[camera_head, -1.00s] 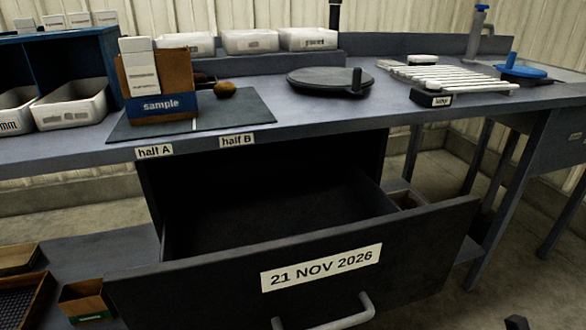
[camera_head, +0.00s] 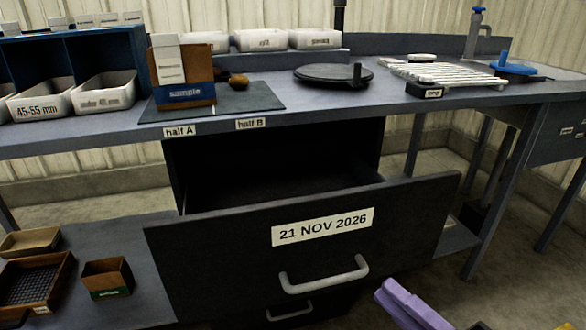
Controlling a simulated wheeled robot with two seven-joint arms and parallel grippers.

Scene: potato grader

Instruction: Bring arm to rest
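The dark drawer (camera_head: 230,240) under the bench stands partly open, with a "21 NOV 2026" label (camera_head: 323,227) and a grey bar handle (camera_head: 325,275) on its front. Part of my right gripper (camera_head: 415,305) shows as a purple piece at the bottom edge, right of the drawer handle and apart from it. The rest of it is cut off by the frame, so its opening cannot be judged. My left gripper is not in view.
The bench (camera_head: 330,110) holds a sample box (camera_head: 185,92) and a brown potato (camera_head: 239,81) on a dark mat (camera_head: 225,103), a round black plate (camera_head: 325,75) and a white slatted rack (camera_head: 450,75). Small boxes (camera_head: 107,278) stand on the lower shelf at left.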

